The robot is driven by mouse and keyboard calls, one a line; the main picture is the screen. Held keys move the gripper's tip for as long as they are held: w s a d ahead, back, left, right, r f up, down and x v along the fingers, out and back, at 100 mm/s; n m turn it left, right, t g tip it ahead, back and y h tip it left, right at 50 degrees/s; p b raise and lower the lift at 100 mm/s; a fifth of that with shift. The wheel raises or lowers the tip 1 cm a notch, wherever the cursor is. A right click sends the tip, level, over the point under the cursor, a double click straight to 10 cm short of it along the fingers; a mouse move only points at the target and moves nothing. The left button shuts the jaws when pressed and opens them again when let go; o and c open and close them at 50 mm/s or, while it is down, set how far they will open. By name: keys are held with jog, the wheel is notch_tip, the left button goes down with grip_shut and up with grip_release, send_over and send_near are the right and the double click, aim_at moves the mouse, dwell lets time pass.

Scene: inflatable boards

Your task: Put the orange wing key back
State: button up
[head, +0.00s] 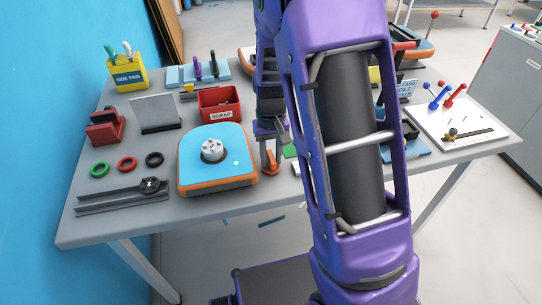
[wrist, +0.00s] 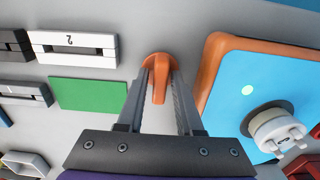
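The orange wing key (wrist: 159,82) rests on the grey table with its upright fin between my fingers in the wrist view. It also shows in the head view (head: 271,166), just right of the blue board with the orange rim (head: 245,178). A round white valve fitting (head: 212,150) sits on that board; it is also in the wrist view (wrist: 279,132). My gripper (wrist: 161,80) points down over the key. Its fingers stand apart, one on each side of the fin, with a narrow gap visible. The key's base is partly hidden by the fingers.
The red scrap bin (head: 220,104) stands behind the board. Rings and rails (head: 120,196) lie at the left. My arm hides the table's middle right.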

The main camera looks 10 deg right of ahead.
aim_at(271, 156)
jog(key=shift+o, duration=0.7)
notch_tip(271, 156, up, 12)
jog(key=p, duration=0.1)
jog(key=shift+r+p, duration=0.2)
jog(key=shift+p, duration=0.15)
